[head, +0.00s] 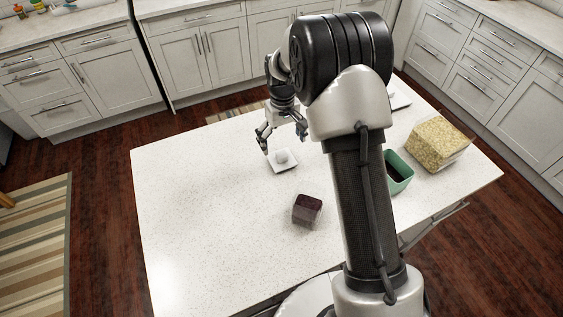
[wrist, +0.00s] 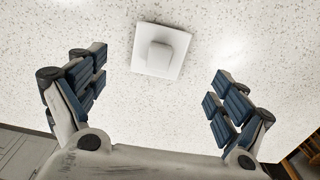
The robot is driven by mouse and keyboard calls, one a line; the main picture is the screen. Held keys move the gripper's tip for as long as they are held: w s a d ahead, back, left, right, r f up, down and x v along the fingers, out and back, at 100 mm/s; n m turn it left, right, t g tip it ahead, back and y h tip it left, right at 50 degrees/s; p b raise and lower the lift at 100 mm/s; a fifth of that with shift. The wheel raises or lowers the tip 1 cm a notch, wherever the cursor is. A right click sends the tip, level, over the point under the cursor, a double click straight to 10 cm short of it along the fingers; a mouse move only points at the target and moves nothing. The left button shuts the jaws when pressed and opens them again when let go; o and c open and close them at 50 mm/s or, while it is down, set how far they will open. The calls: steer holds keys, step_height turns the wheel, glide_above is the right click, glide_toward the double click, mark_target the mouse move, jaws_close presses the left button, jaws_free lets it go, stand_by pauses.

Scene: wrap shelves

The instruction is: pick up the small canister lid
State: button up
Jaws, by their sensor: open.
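The small canister lid (head: 281,163) is a flat white square with a raised rounded knob in its middle. It lies on the white speckled island top. In the wrist view the lid (wrist: 160,50) shows at the top centre, its knob facing the camera. My gripper (head: 283,142) is open and empty, close above the lid in the head view. In the wrist view my gripper's fingers (wrist: 160,88) stand wide apart at left and right, with the lid beyond and between them. No finger visibly touches the lid.
On the island (head: 190,210) stand a dark red-brown block-like container (head: 307,209), a green open container (head: 399,172) and a clear box of pale yellow contents (head: 437,144). A white item (head: 400,100) is partly hidden behind my arm. The island's left side is clear.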

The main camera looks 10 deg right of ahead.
mark_target(282, 154)
steer(key=f, duration=0.2)
steer(key=f+b, duration=0.1)
steer(key=f, duration=0.4)
steer(key=shift+w+f+b, duration=0.2)
steer(key=shift+w+b, duration=0.05)
steer(key=shift+b, duration=0.05)
